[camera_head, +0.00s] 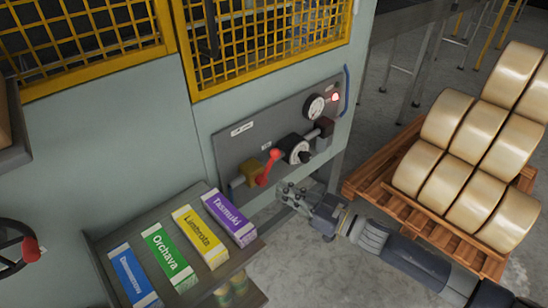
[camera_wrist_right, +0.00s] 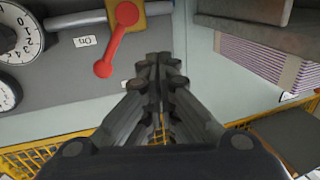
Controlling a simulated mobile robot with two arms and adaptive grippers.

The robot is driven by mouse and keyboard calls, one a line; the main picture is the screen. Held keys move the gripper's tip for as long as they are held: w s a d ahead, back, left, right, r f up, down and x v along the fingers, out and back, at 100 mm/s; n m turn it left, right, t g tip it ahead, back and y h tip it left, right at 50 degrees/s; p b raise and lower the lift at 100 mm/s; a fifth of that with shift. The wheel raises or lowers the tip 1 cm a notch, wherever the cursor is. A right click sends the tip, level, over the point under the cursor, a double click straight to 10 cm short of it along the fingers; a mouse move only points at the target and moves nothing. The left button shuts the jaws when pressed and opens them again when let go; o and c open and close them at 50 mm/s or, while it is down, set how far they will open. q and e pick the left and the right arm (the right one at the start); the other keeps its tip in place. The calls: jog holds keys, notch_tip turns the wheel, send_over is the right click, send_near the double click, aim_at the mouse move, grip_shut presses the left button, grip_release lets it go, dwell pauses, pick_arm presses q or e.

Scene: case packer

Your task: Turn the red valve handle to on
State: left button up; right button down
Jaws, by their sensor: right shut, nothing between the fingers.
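The red valve handle (camera_head: 268,167) is on the grey panel (camera_head: 228,150) of the machine, beside a brass valve body (camera_head: 250,173). It slants in the head view, with a round knob at its upper end. In the right wrist view the handle (camera_wrist_right: 116,42) is left of my fingertips, with a gap between, and a small label reading "On" (camera_wrist_right: 85,41) is near it. My right gripper (camera_head: 288,190) is shut and empty, just below and right of the handle; its fingers (camera_wrist_right: 160,62) are together in the wrist view. My left gripper is not in view.
A shelf with several coloured cartons (camera_head: 201,236) juts out at lower left. A pallet (camera_head: 400,205) of large rolls stands at right. A black handwheel (camera_head: 12,240) is at far left.

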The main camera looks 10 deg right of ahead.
aim_at(271, 165)
notch_tip(271, 165, up, 5)
jog(key=s+n+t+h+p, duration=0.2)
jog(key=n+t+h+p, duration=0.15)
jog(key=n+p, duration=0.35)
jog(key=shift+n+g+h, duration=0.25)
jog(key=shift+n+h, duration=0.1)
jog(key=shift+n, duration=0.15)
jog(key=w+a+f+b, duration=0.1)
jog(key=w, duration=0.2)
jog(key=w+a, duration=0.1)
jog(key=w, duration=0.2)
jog(key=w+a+f+b, duration=0.1)
jog(key=w, duration=0.2)
jog(key=shift+w+a+f+b, duration=0.35)
jog(key=shift+w+d+f, duration=0.15)
jog(key=shift+w+d, duration=0.2)
